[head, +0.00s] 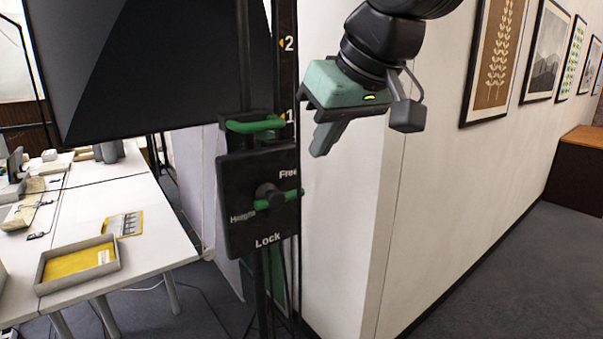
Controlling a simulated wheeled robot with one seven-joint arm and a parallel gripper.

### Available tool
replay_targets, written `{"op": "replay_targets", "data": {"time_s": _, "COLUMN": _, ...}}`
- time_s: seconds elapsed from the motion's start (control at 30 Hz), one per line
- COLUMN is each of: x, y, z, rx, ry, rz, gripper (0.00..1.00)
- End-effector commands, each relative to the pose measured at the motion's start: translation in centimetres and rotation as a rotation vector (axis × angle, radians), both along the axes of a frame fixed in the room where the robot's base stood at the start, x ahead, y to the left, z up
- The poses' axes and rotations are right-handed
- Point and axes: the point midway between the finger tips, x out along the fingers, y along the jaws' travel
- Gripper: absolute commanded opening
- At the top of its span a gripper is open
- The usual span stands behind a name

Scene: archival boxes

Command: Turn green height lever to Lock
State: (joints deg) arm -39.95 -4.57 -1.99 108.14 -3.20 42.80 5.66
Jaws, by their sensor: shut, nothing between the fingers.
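The green height lever (290,195) sits on a black plate (238,170) fixed to an upright post. It lies nearly level across a dark round hub, its right end slightly higher. A second green handle (255,124) sits just above the plate. My gripper (320,150) is to the right of and above the lever, apart from it in the picture. Its fingers point down and look closed, with nothing held.
A numbered dark post (287,70) rises behind the plate. A large black panel (150,70) hangs at the upper left. A white table (165,245) with a yellow-lined tray (40,280) stands at the left. A white wall (345,240) is close behind my gripper. Grey floor is open at the right.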

Motion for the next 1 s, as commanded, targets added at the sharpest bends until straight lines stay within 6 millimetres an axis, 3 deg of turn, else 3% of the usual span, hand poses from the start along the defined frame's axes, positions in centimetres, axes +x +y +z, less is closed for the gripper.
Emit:
{"op": "replay_targets", "data": {"time_s": 0.2, "x": 2.1, "y": 1.4, "z": -3.7, "rx": -0.004, "ry": 0.005, "rz": 0.001, "gripper": 0.00}}
{"op": "replay_targets", "data": {"time_s": 0.43, "x": 3.6, "y": 2.5, "z": -6.5, "rx": -0.003, "ry": 0.003, "rz": 0.001, "gripper": 0.00}}
{"op": "replay_targets", "data": {"time_s": 0.63, "x": 4.2, "y": 2.9, "z": -7.5, "rx": 0.000, "ry": 0.000, "rz": 0.001, "gripper": 0.00}}
{"op": "replay_targets", "data": {"time_s": 1.0, "x": 4.2, "y": 2.9, "z": -7.7, "rx": 0.001, "ry": 0.000, "rz": 0.001, "gripper": 0.00}}
